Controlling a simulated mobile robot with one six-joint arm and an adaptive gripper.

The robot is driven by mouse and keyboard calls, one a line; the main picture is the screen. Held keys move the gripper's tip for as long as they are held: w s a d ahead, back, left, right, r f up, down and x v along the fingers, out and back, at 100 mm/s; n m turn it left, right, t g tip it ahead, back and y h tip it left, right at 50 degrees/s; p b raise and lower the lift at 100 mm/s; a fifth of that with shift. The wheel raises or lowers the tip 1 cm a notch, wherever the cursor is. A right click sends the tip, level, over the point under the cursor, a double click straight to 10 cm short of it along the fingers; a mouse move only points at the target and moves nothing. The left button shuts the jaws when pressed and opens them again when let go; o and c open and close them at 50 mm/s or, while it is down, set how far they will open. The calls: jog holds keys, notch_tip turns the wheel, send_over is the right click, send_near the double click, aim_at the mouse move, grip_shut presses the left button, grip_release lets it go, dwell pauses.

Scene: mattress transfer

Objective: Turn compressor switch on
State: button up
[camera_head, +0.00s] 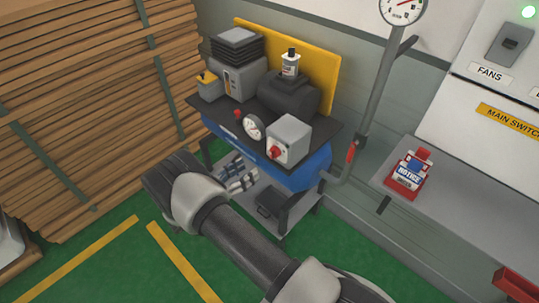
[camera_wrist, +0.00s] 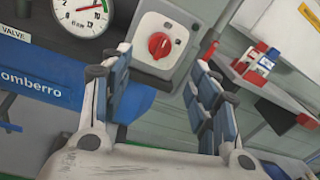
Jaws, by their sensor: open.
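The compressor (camera_head: 312,172) has a blue tank under a dark top plate. A grey switch box (camera_head: 294,133) with a red rotary knob (camera_head: 275,153) sits at its front right corner. In the wrist view the box (camera_wrist: 182,61) and the red knob (camera_wrist: 159,45) are close ahead, near the top middle. My gripper (camera_wrist: 165,55) is open, with its blue-padded fingers on either side of the box's image. The knob appears between and beyond the fingertips; I see no contact. In the head view my gripper cannot be made out; my arm reaches in from below.
A pressure gauge (camera_wrist: 81,14) is left of the switch box. A pipe with a red handle (camera_head: 351,152) stands right of the compressor. A grey bench (camera_head: 455,200) holds a red notice box (camera_head: 404,185). Stacked boards (camera_head: 85,95) fill the left. Green floor (camera_head: 110,265) is free in front.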

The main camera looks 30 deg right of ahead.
aim_at(271, 155)
jog(key=x, duration=1.1)
jog(key=shift+d+b, duration=0.25)
jog(key=shift+b, duration=0.2)
jog(key=shift+c, duration=0.2)
jog(key=c, duration=1)
jog(key=shift+f+m, duration=0.1)
jog(key=shift+m, duration=0.3)
jog(key=m+b, duration=0.3)
jog(key=m, duration=0.2)
jog(key=shift+s, duration=0.1)
jog(key=m+y+b, duration=0.1)
jog(key=m+b, duration=0.2)
jog(key=m, duration=0.2)
jog(key=shift+s+m, duration=0.1)
jog(key=shift+m, duration=0.3)
jog(key=shift+b, duration=0.3)
